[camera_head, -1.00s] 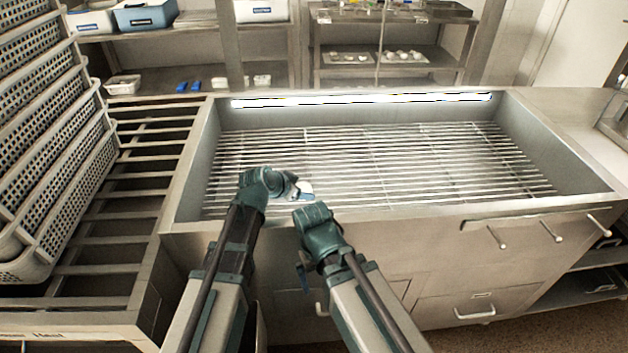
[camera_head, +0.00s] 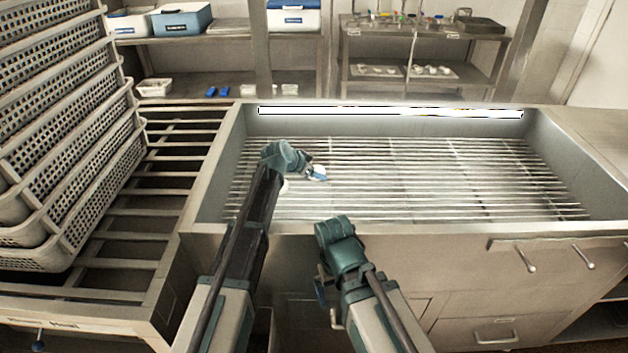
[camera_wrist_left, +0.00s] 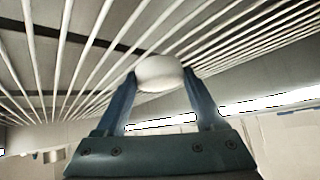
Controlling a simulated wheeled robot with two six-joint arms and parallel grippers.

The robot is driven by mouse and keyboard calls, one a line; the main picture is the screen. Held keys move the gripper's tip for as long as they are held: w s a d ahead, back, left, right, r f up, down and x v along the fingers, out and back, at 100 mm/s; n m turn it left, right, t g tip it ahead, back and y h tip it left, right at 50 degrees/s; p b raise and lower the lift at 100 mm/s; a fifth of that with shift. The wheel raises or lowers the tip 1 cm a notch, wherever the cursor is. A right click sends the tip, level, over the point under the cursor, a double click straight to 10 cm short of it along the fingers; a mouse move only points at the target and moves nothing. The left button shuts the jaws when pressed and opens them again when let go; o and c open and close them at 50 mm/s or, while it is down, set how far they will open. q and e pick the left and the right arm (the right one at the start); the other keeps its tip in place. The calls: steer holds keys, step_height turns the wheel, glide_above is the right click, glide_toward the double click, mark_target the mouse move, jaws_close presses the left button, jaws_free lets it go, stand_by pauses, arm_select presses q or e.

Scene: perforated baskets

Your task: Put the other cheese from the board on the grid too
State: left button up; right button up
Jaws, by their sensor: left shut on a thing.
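A white rounded cheese (camera_head: 319,169) is held between the blue fingers of my left gripper (camera_head: 317,176), over the left part of the metal grid (camera_head: 430,180). The left wrist view shows this cheese (camera_wrist_left: 158,72) pinched between both fingertips, with grid bars behind it. I cannot tell whether it touches the bars. Another white piece (camera_head: 284,186), probably the other cheese, is on the grid beside my left forearm, partly hidden by it. My right gripper (camera_head: 321,292) hangs in front of the basin, fingers down; its opening is unclear. I cannot make out the board.
The grid lies inside a metal basin with raised walls (camera_head: 212,190). Stacked perforated baskets (camera_head: 70,150) stand at the left on a slatted rack (camera_head: 130,235). Shelves behind hold bins and a tray of small white pieces (camera_head: 435,72). The grid's middle and right are clear.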

mark_target(311, 178)
arm_select(q)
steer(key=shift+f+b, duration=1.35)
steer(key=shift+f, duration=0.25)
steer(key=shift+f, duration=0.15)
steer(key=o, duration=1.5)
steer(key=shift+o, duration=0.2)
steer(key=shift+r, duration=0.25)
steer(key=shift+s+r+p, duration=0.2)
steer(key=shift+s+p, duration=0.05)
steer(key=shift+p, duration=0.1)
steer(key=p+v, duration=0.7)
steer(key=v, duration=0.4)
steer(key=shift+a+p, duration=0.2)
steer(key=shift+p, duration=0.2)
